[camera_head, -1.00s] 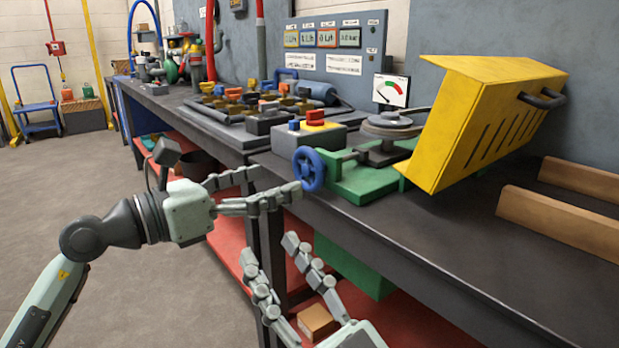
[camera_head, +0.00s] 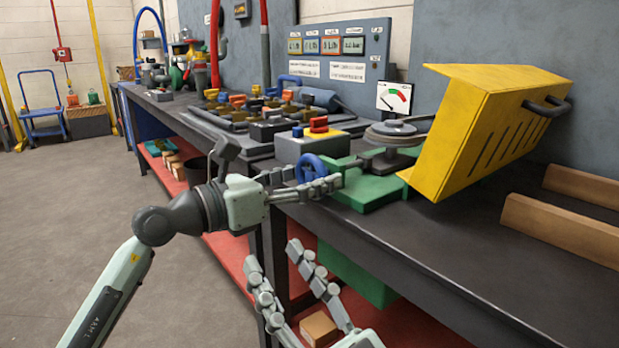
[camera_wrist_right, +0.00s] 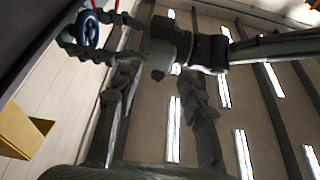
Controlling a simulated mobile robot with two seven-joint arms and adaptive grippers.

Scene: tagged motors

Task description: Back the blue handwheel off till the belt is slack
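The blue handwheel (camera_head: 311,168) is on the near left side of the green base (camera_head: 369,190) at the bench's front edge; it also shows in the right wrist view (camera_wrist_right: 87,28). My left gripper (camera_head: 318,178) is at the wheel, its fingers apart with the wheel between them. One finger crosses in front of the lower rim; contact is not clear. A grey pulley (camera_head: 395,133) sits on the green base; I cannot make out the belt. My right gripper (camera_head: 273,256) is open and empty, pointing up below the bench edge.
A yellow guard (camera_head: 480,130) stands tilted right of the pulley. A gauge (camera_head: 394,97) with green and red zones stands behind it. A grey control box (camera_head: 312,145) with red and blue buttons is beside the wheel.

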